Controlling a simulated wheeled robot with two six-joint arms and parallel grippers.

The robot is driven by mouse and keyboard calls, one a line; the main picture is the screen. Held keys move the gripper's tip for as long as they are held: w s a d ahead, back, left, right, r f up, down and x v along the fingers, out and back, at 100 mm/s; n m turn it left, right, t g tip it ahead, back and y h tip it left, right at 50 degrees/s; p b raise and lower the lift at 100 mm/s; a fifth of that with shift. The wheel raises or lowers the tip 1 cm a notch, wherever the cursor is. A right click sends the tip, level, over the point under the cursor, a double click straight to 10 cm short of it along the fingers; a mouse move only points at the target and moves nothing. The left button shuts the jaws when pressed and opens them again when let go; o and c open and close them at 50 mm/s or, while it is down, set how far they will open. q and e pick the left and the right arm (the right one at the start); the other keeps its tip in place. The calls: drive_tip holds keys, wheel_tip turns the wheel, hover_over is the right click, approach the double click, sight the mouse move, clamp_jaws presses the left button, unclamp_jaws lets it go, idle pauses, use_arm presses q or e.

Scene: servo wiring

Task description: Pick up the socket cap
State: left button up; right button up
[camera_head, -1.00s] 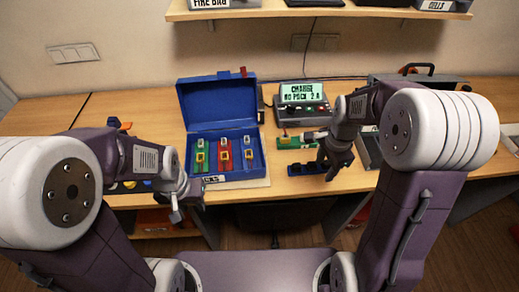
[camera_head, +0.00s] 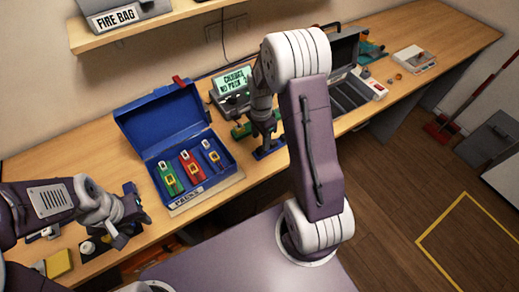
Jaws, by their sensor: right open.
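I cannot pick out the socket cap for sure. A small orange-brown round piece (camera_head: 399,77) lies on the far right of the bench, too small to identify. My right gripper (camera_head: 266,138) is open, pointing down over a dark blue block (camera_head: 270,150) beside the charger; its fingertips are partly hard to make out, and I cannot tell whether they touch the block. My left gripper (camera_head: 122,222) is at the bench's front left, beside the blue box; its jaws are unclear against dark items there.
An open blue box (camera_head: 228,170) holds green, red and blue packs. The charger (camera_head: 232,90) stands behind. An open grey case (camera_head: 345,97) and a white box (camera_head: 414,60) are to the right. A yellow block (camera_head: 58,263) lies at the front left. Bare bench lies at far right.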

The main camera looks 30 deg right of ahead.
sight(261, 148)
drive_tip(key=shift+f, duration=0.1)
wheel_tip(261, 148, down, 5)
drive_tip(key=shift+s+r+p, duration=0.1)
drive_tip(key=shift+p, duration=0.45)
drive_tip(key=shift+f, duration=0.2)
clamp_jaws()
drive_tip(key=shift+r, duration=0.15)
drive_tip(key=shift+r, duration=0.3)
drive_tip(key=r, duration=0.2)
drive_tip(key=d+r+b, duration=0.1)
drive_tip(key=r, duration=0.1)
drive_tip(key=shift+d, duration=0.15)
drive_tip(key=s+d+r+b, duration=0.1)
drive_tip(key=s+d+r, duration=0.1)
drive_tip(key=d+r, duration=0.4)
drive_tip(key=d, duration=0.4)
drive_tip(key=shift+r, duration=0.15)
drive_tip(key=shift+d, duration=0.1)
